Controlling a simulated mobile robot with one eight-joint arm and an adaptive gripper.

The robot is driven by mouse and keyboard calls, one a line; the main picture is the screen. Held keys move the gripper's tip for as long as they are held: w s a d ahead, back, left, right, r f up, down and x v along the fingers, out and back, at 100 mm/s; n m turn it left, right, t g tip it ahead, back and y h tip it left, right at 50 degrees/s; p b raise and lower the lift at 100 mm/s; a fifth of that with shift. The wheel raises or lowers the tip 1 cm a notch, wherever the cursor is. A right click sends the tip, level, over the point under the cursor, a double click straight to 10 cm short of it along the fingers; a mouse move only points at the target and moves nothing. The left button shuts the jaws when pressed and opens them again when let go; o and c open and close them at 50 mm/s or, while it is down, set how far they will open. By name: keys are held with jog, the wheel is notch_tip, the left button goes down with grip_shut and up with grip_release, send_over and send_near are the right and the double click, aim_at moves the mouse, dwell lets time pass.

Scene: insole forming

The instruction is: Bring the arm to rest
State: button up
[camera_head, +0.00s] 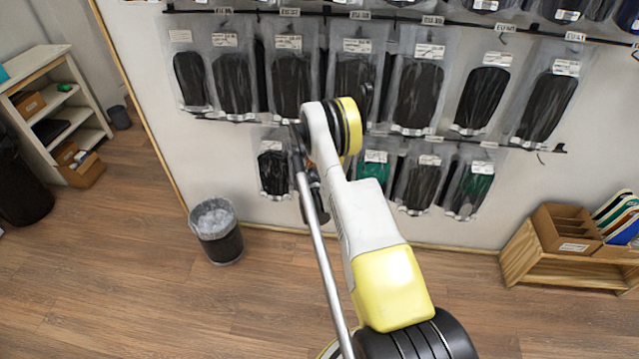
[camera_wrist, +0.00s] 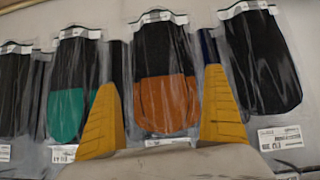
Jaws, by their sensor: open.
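My arm reaches from the bottom of the head view toward the wall of hanging insole packs. In the wrist view my gripper (camera_wrist: 165,115) shows two yellow fingers spread wide apart, open, with nothing held between them. Behind the gap hangs a pack with a black and orange insole (camera_wrist: 168,102); I cannot tell whether the fingers touch any pack. A pack with a black and green insole (camera_wrist: 70,105) hangs to its left, and a black insole pack (camera_wrist: 262,60) to its right. In the head view the gripper is mostly hidden behind my arm.
An upper row of bagged black insoles (camera_head: 418,95) hangs above the lower row. A black bin with a liner (camera_head: 220,245) stands on the floor at left. A low wooden rack (camera_head: 530,265) stands at right, a white shelf (camera_head: 85,95) at far left. Floor between is clear.

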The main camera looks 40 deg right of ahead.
jog(key=s+a+r+n+y, duration=0.1)
jog(key=s+a+r, duration=0.1)
jog(key=a+r, duration=0.7)
jog(key=s+a+r+n+t+y, duration=0.15)
jog(key=a+r, duration=0.35)
jog(key=r, duration=0.8)
jog(key=s+a+r+n+y, duration=0.1)
jog(key=s+a+r+n, duration=0.1)
jog(key=a+r, duration=0.7)
jog(key=s+a+r+n+y, duration=0.1)
jog(key=s+a+r, duration=0.2)
jog(key=s+a, duration=0.2)
jog(key=s+a+r+n+y, duration=0.1)
jog(key=s+a, duration=0.4)
jog(key=s, duration=0.5)
jog(key=s+a+r+n+y, duration=0.1)
jog(key=s+a+r+n, duration=0.1)
jog(key=s+a+r, duration=0.3)
jog(key=s, duration=0.3)
jog(key=shift+r+n, duration=0.25)
jog(key=shift+n, duration=0.1)
